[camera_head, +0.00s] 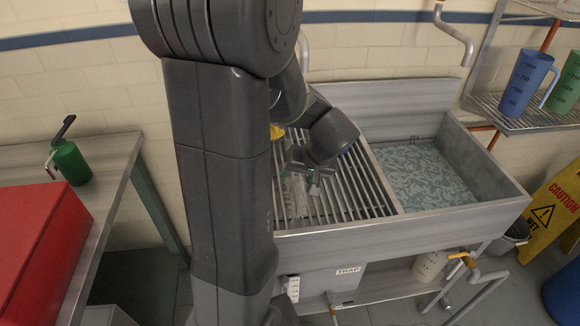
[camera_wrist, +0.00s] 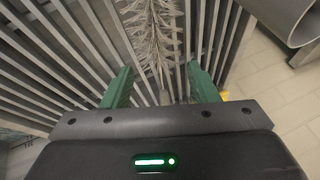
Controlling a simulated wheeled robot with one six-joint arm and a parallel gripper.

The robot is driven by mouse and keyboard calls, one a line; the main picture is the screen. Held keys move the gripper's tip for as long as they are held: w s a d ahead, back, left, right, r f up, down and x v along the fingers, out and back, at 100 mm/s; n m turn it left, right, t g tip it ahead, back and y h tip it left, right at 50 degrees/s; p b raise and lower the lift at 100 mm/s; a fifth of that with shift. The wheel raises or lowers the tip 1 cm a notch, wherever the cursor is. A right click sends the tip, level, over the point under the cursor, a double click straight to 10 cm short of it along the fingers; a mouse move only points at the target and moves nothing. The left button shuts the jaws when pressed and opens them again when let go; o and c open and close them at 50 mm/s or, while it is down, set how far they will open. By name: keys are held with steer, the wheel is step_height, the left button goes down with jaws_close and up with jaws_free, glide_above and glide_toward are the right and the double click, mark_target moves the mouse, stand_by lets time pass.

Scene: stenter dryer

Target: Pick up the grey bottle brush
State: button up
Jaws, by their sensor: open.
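The grey bottle brush (camera_wrist: 153,35) shows in the wrist view at the top middle, its pale bristles spreading over the metal slats. In the head view it is a pale, spiky shape (camera_head: 297,196) on the slatted rack, partly hidden by my arm. My gripper (camera_wrist: 158,78) is open, with one green finger on each side of the brush's near end. In the head view my gripper (camera_head: 308,178) is above the rack. Whether the fingers touch the brush cannot be told.
The slatted rack (camera_head: 361,183) adjoins a sink basin (camera_head: 440,170) of cloudy water. A yellow item (camera_head: 276,132) lies at the rack's back. A side table holds a green bottle (camera_head: 72,163) and red box (camera_head: 38,245). Jugs (camera_head: 524,83) stand on a shelf at right.

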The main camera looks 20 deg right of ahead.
mark_target(297, 178)
steer(key=shift+x, duration=2)
steer(key=c, duration=0.6)
